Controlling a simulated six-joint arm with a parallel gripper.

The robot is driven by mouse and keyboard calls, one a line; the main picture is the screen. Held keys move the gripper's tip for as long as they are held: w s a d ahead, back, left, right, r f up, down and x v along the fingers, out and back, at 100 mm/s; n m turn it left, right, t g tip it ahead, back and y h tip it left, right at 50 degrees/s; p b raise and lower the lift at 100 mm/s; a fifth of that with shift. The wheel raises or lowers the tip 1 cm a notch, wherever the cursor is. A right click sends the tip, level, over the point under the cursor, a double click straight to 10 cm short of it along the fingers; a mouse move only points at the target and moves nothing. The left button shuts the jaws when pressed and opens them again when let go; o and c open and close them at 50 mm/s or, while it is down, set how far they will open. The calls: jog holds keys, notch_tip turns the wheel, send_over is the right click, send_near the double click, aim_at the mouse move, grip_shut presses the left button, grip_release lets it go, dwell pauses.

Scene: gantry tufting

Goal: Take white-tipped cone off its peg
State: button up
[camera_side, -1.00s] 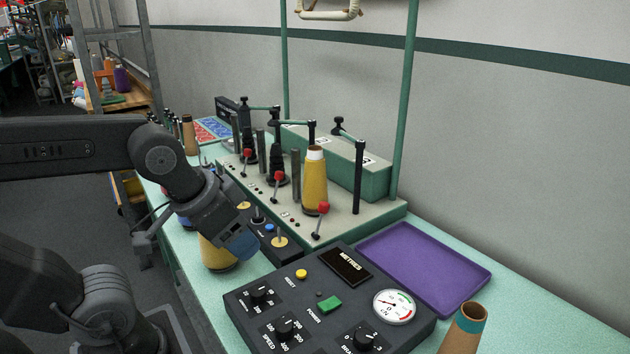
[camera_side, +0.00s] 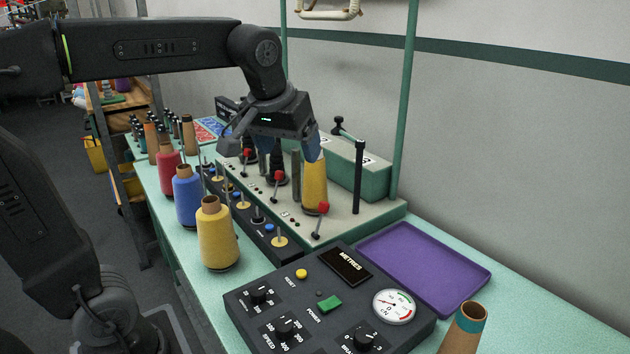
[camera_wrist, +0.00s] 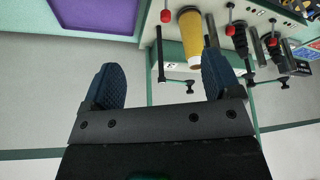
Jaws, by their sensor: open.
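The white-tipped cone is a yellow thread cone (camera_side: 314,185) standing upright on the pale machine base; its white tip is hidden behind my gripper in the side view. In the wrist view the yellow cone (camera_wrist: 190,33) shows with its pale tip toward my fingers, at upper right, near the right finger. My gripper (camera_side: 291,150) is open and empty, over the machine base at the cone's top in the picture. In the wrist view its two blue fingertips (camera_wrist: 162,80) stand wide apart. I cannot tell whether a finger touches the cone. The peg is hidden inside the cone.
A purple tray (camera_side: 430,265) lies empty at right. A control box (camera_side: 330,305) with knobs and a gauge sits in front. Yellow (camera_side: 217,240), blue (camera_side: 188,200) and red (camera_side: 168,165) cones stand at left. A black post (camera_side: 359,178) rises right of the white-tipped cone.

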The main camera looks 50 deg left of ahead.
jog(key=w+a+r+n+g+y, duration=0.15)
jog(key=w+a+n, duration=0.35)
jog(key=w, duration=0.5)
jog(key=n+g, duration=0.1)
jog(key=n, duration=0.2)
send_over(319, 161)
jog(key=shift+y, duration=0.35)
notch_tip(319, 161, down, 8)
jog(key=shift+f, duration=0.1)
jog(key=shift+a+x, duration=0.15)
jog(key=shift+x, duration=1.15)
jog(key=shift+a+x, duration=0.15)
jog(key=shift+x, duration=1.1)
jog(key=shift+s, duration=0.1)
jog(key=shift+c, duration=0.5)
jog(key=c, duration=1)
